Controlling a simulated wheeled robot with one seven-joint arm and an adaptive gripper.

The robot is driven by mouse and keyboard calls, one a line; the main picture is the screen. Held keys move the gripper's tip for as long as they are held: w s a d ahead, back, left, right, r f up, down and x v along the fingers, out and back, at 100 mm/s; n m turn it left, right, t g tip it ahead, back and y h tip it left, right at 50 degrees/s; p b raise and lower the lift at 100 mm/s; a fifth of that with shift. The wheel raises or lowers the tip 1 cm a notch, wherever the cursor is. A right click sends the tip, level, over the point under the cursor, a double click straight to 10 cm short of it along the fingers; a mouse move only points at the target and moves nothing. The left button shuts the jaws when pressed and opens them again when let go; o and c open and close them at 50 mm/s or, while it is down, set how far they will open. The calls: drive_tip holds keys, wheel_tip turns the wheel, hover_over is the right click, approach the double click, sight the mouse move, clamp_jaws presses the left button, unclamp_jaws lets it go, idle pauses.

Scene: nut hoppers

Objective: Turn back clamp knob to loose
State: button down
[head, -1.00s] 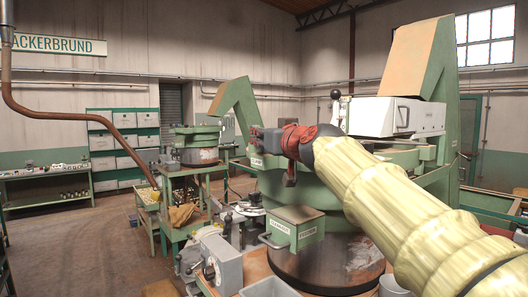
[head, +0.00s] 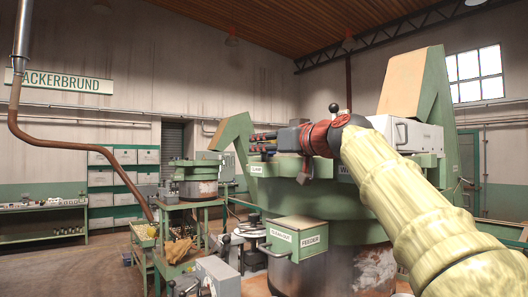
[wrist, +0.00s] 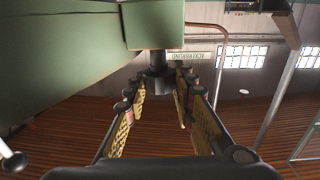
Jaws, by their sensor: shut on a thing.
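The clamp knob (wrist: 157,62) is a small dark knob under a green block (wrist: 154,25), near the top middle of the wrist view. My gripper (wrist: 172,82) has its two fingers converging there, with their tips at the knob and shut on it. In the head view my gripper (head: 262,142) points left, beside the upper part of the large green machine (head: 340,215).
A green feeder box (head: 297,238) with a handle juts from the machine below my gripper. A white box (head: 412,134) and a black ball-ended lever (head: 334,108) are behind my wrist. A smaller green hopper (head: 195,178) stands to the left. Open floor (head: 70,265) lies at the left.

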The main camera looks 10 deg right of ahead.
drive_tip(key=shift+y, duration=0.3)
idle(0.4)
drive_tip(key=c, duration=1.5)
unclamp_jaws()
drive_tip(key=shift+o, duration=0.2)
drive_tip(key=shift+s, duration=0.1)
drive_tip(key=v, duration=1.1)
drive_tip(key=shift+s+d, duration=0.15)
drive_tip(key=shift+s, duration=0.2)
drive_tip(key=shift+r, duration=0.1)
drive_tip(key=shift+c, duration=0.5)
